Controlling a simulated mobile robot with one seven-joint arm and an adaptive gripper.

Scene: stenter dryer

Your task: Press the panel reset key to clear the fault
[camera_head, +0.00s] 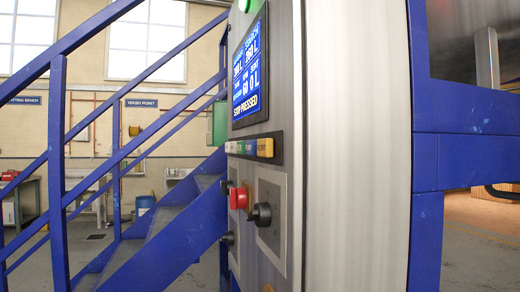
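The control panel (270,185) shows at a steep angle on the metal cabinet. Its blue screen (249,70) reads "STOP PRESSED" on the bottom line. Below the screen is a row of small coloured keys, among them a green key (240,147) and an orange-yellow key (265,147) at the right end. The key lettering is too small to read, so I cannot tell which is the reset key. A red mushroom button (239,198) and a black knob (261,214) stick out below the row. My gripper is not in view.
A blue stair with a handrail (110,165) stands left of the panel. A blue frame post (424,150) stands right of the cabinet's bare metal side (350,150). A sink and benches are far back at left. Some open floor (480,255) shows at right.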

